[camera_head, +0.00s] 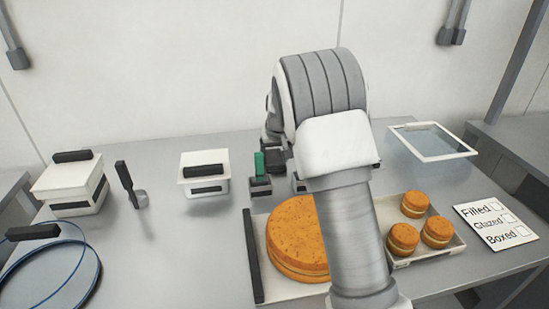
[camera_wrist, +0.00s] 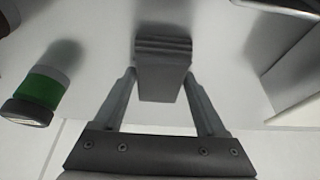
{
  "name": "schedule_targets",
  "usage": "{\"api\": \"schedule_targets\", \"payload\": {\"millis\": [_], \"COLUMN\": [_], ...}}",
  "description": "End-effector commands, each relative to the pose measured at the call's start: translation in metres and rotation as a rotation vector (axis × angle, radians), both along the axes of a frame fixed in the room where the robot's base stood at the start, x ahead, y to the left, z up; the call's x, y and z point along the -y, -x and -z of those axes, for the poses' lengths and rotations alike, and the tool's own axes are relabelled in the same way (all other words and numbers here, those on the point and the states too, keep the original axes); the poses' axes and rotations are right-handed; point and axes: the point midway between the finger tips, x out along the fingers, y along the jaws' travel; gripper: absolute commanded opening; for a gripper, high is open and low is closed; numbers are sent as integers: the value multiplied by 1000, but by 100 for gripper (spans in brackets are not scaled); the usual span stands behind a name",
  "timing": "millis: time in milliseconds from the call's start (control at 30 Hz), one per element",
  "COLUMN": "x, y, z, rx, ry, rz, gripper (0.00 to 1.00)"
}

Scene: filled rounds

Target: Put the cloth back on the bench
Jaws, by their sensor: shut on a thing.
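In the wrist view a grey, folded-looking block, which I take to be the cloth (camera_wrist: 163,82), sits between the two fingers of my gripper (camera_wrist: 160,76). The fingers are shut on its sides. The pale bench top lies beyond it; I cannot tell whether the cloth touches it. In the head view my own arm hides the cloth and most of my gripper, which is behind the arm near the middle back of the bench (camera_head: 150,255).
A green-handled tool (camera_head: 259,164) stands just left of my gripper, also in the wrist view (camera_wrist: 45,87). A white tub (camera_head: 205,175), lidded box (camera_head: 70,187), large cake (camera_head: 296,240), tray of small cakes (camera_head: 440,247), clear-topped frame (camera_head: 433,141) and checklist card (camera_head: 497,224) surround it.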

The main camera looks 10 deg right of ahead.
Motion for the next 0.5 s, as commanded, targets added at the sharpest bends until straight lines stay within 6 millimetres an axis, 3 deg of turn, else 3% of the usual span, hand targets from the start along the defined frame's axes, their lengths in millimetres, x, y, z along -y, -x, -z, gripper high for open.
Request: {"api": "schedule_targets", "payload": {"millis": [233,267,400,500], "x": [0,0,0,0], "y": [0,0,0,0], "z": [4,3,2,2], "rx": [0,0,0,0], "ry": [0,0,0,0], "rz": [0,0,0,0], "gripper": [22,78,100,100]}}
